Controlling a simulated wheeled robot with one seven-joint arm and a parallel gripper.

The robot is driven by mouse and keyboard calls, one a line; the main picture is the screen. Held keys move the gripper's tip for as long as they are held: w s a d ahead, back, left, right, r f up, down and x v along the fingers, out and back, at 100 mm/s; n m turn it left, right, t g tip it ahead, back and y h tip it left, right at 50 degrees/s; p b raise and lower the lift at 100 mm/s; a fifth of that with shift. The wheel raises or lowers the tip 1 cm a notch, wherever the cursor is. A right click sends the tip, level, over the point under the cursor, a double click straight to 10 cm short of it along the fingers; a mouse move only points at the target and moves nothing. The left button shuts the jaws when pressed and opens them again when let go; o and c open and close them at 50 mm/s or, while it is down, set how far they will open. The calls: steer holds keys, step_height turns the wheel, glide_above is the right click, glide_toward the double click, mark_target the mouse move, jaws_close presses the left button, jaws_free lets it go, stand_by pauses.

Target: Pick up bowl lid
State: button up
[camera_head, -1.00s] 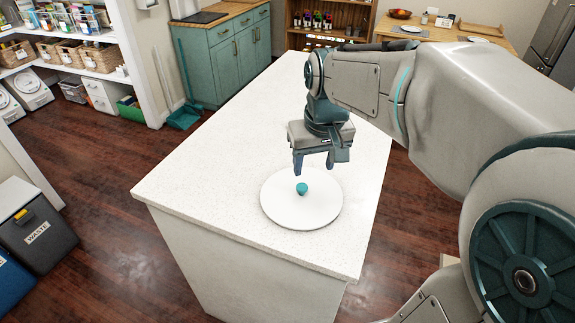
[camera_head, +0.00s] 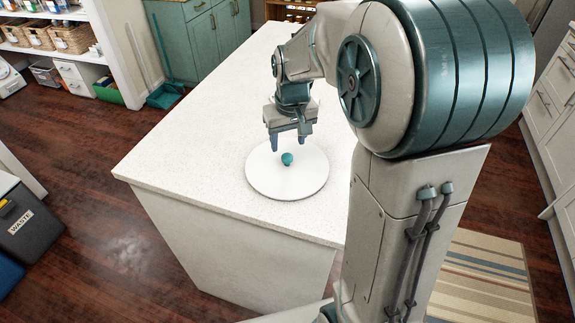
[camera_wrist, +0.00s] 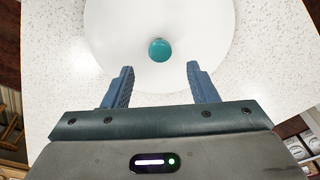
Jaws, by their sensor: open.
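The bowl lid (camera_head: 262,178) is a flat white disc with a round teal knob (camera_head: 287,159) at its middle. It lies on the white speckled counter, near the counter's front end. My gripper (camera_head: 288,143) is open and empty, just behind the knob in the head view. In the wrist view the knob (camera_wrist: 160,49) lies past my fingertips (camera_wrist: 160,68), about midway between the two fingers. The fingers do not touch the knob there. The near part of the lid (camera_wrist: 120,30) is partly hidden by my fingers.
The counter (camera_head: 190,150) is otherwise clear around the lid, with its front edge close by. A waste bin (camera_head: 30,222) stands on the floor at the left. Teal cabinets (camera_head: 205,45) stand behind, and a striped rug (camera_head: 485,280) lies at the right.

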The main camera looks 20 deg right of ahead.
mark_target(287, 156)
steer(key=f, duration=0.5)
steer(key=shift+w+f+p, duration=0.1)
steer(key=shift+w+p, duration=0.15)
steer(key=shift+p, duration=0.05)
steer(key=shift+c, duration=0.3)
jaws_close()
